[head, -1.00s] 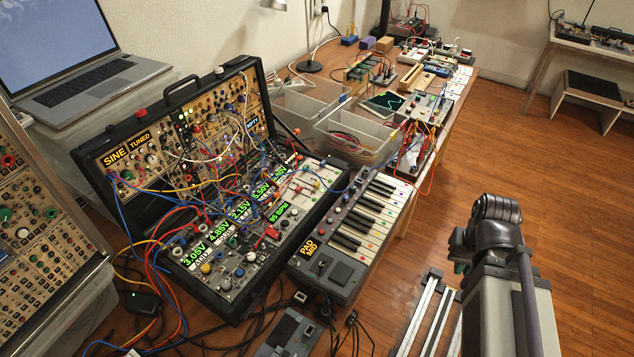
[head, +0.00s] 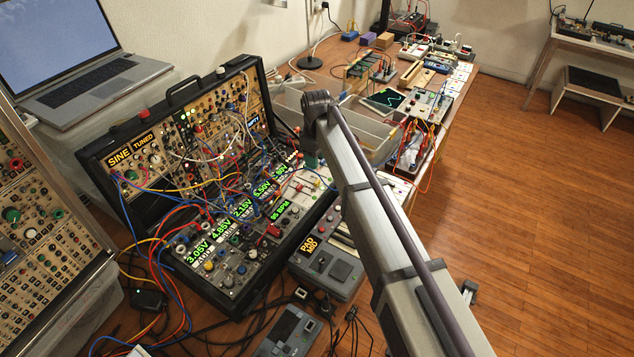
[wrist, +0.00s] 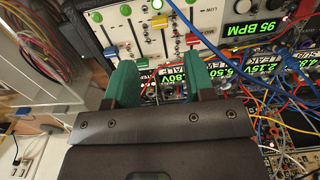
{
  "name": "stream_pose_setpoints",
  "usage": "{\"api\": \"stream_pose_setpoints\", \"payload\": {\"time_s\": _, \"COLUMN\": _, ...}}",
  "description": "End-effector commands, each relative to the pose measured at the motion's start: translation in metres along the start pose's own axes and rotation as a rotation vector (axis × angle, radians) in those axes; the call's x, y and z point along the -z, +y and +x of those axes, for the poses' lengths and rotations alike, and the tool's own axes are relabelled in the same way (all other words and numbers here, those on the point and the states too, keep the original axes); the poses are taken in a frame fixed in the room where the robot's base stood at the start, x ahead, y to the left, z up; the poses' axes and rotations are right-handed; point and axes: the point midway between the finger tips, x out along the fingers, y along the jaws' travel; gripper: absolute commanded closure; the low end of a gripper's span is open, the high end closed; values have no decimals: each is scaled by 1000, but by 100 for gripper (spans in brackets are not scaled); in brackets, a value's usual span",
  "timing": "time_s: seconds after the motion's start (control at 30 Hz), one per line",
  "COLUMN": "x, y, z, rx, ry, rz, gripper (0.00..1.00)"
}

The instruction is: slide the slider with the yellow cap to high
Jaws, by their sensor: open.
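The pale slider panel (wrist: 172,30) is at the top of the wrist view, with several slots and coloured caps. The yellow cap (wrist: 142,36) is on one of its sliders, just beyond my fingers in the picture. My gripper (wrist: 143,72) has two green fingers, apart with nothing held between them. They are pointed at the panel's near part; I cannot tell their exact height above it. In the head view, the slider panel (head: 304,186) is at the right end of the black synth case, partly crossed by cables. My arm hides most of the gripper there.
Patch cables (wrist: 245,75) crowd the modules right of my fingers in the wrist view. The black case (head: 235,290) is beside a keyboard (head: 327,268), partly hidden by my arm. A clear bin (wrist: 30,65) stands left of the fingers.

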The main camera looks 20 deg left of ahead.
Motion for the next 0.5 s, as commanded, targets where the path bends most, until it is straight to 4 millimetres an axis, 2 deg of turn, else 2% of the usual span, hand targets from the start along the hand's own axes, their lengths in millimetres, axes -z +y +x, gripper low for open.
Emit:
{"api": "stream_pose_setpoints", "payload": {"time_s": 0.03, "x": 0, "y": 0, "z": 20, "rx": 0, "ry": 0, "rz": 1, "gripper": 51}}
{"api": "stream_pose_setpoints", "payload": {"time_s": 0.3, "x": 0, "y": 0, "z": 83, "rx": 0, "ry": 0, "rz": 2, "gripper": 51}}
{"api": "stream_pose_setpoints", "payload": {"time_s": 0.4, "x": 0, "y": 0, "z": 94, "rx": 0, "ry": 0, "rz": 2, "gripper": 51}}
{"api": "stream_pose_setpoints", "payload": {"time_s": 0.5, "x": -1, "y": 0, "z": 95, "rx": 0, "ry": 0, "rz": 2, "gripper": 51}}
